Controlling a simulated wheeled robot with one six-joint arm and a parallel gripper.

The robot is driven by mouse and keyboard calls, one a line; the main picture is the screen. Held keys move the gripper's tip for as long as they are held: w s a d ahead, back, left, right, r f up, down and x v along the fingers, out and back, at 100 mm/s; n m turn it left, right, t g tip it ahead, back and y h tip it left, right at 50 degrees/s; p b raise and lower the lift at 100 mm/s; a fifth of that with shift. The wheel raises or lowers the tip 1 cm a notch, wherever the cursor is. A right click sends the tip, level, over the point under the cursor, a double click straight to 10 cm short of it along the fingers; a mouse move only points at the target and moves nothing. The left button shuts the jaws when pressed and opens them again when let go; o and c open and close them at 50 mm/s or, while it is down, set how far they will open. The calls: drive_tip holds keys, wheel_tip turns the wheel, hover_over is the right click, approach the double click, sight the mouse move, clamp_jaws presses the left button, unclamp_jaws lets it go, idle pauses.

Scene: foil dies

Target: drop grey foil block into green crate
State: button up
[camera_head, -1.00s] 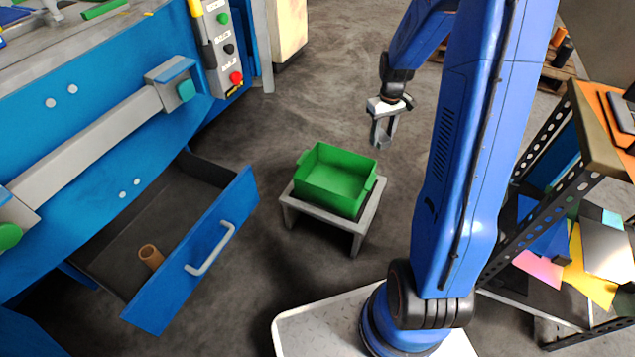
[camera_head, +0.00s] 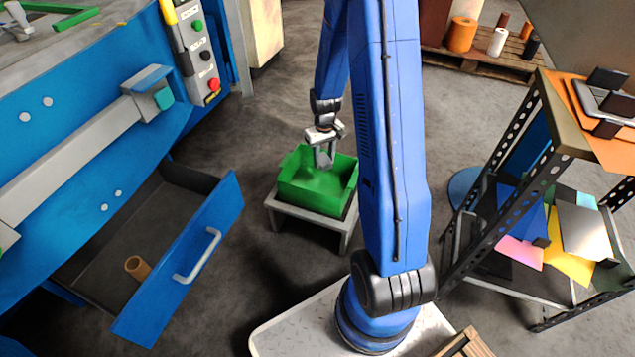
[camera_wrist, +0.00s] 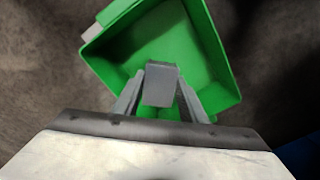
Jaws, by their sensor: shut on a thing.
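The green crate (camera_head: 318,192) stands empty-looking on a low grey stand. It also shows in the wrist view (camera_wrist: 215,60), spread out below my gripper. My gripper (camera_head: 323,160) is above the crate, near its far side in the head view. In the wrist view my gripper (camera_wrist: 160,95) is shut on the grey foil block (camera_wrist: 160,86), held between its two fingers with the crate's green floor behind it. In the head view the block (camera_head: 323,158) is small and hard to tell from the fingers.
The low stand (camera_head: 345,232) bears the crate. To the left, an open drawer (camera_head: 95,260) with a brown tube (camera_head: 137,267) juts from the blue machine (camera_head: 90,120). A shelf rack (camera_head: 505,215) with coloured sheets stands at right.

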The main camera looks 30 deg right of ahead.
drive_tip(key=shift+f, duration=1.2)
drive_tip(key=o, duration=1.1)
drive_tip(key=shift+r, duration=0.1)
wheel_tip(320, 180, up, 17)
drive_tip(key=shift+r, duration=0.2)
